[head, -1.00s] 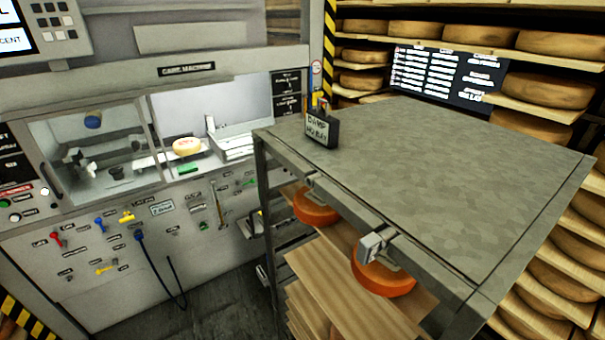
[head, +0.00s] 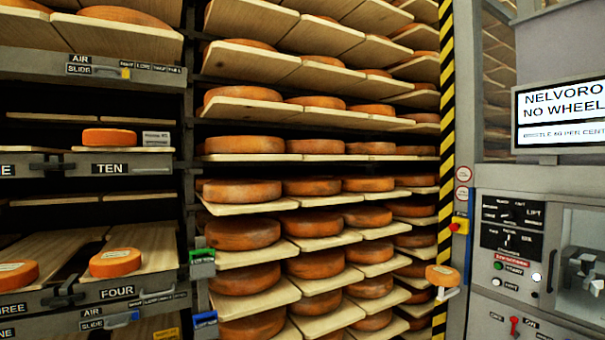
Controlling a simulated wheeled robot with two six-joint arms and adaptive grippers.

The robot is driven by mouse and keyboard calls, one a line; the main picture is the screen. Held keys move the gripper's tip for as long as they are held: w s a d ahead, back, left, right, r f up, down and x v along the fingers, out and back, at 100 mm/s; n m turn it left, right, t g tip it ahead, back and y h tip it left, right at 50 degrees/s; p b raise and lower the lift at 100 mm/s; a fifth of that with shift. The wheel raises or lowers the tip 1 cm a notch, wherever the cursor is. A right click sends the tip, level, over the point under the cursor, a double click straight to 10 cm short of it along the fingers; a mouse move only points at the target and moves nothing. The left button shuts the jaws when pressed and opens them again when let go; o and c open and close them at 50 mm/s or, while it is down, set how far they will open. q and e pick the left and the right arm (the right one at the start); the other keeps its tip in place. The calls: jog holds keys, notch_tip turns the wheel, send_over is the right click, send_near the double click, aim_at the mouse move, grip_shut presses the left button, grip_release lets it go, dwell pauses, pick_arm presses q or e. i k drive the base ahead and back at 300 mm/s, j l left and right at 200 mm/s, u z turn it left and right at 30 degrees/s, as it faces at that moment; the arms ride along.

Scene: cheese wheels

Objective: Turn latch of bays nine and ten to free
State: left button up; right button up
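The bay label TEN (head: 109,169) is on the rack's front rail at the left. Only a final E (head: 8,170) of the label to its left shows at the picture edge. Between them is a dark latch (head: 48,165) on the rail; I cannot tell its position clearly. An orange wheel (head: 109,137) stands on the board above TEN, beside a small white card (head: 156,138). Neither of my grippers is in view.
Below, a similar latch (head: 63,294) sits between bays THREE and FOUR (head: 117,292), with wheels on boards. An air slide handle (head: 121,319) is lower. Full cheese shelves (head: 245,191) fill the middle. A striped post (head: 447,130) and machine panel (head: 510,225) stand right.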

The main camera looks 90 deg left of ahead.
aim_at(32, 165)
jog(key=u, duration=2.7)
